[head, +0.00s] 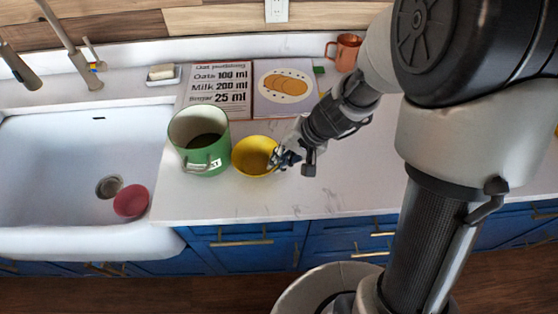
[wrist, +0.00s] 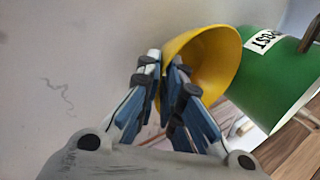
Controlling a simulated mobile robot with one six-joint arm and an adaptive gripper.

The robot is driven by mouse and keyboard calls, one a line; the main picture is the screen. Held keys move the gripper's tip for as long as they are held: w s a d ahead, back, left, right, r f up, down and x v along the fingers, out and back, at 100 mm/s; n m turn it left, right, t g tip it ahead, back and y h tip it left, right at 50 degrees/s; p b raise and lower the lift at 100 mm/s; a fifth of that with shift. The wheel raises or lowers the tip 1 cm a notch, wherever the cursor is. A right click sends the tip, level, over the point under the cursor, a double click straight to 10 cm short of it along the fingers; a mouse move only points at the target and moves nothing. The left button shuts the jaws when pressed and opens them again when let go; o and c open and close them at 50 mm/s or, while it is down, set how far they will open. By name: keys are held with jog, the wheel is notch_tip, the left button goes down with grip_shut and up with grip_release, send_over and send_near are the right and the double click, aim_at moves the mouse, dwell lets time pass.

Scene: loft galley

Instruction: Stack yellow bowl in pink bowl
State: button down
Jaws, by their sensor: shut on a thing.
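The yellow bowl (head: 250,160) stands on the white counter, close to the right of the green pot. My gripper (head: 280,157) is at the bowl's right side, shut on its rim. In the wrist view the fingers (wrist: 166,75) close on the edge of the yellow bowl (wrist: 212,65), one on each side of the wall. The pink bowl (head: 131,201) sits in the white sink at the lower right of the basin, near the drain. The pink bowl does not show in the wrist view.
The green pot (head: 200,150) stands between the sink (head: 60,170) and the yellow bowl; it also shows in the wrist view (wrist: 280,75). An open recipe book (head: 218,92), a soap dish (head: 163,76) and a copper mug (head: 346,52) are behind. Counter (head: 350,180) right of my gripper is clear.

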jog(key=shift+r, duration=0.15)
jog(key=c, duration=2.2)
grip_release()
jog(key=shift+f, duration=0.2)
jog(key=o, duration=0.4)
jog(key=shift+o, duration=0.2)
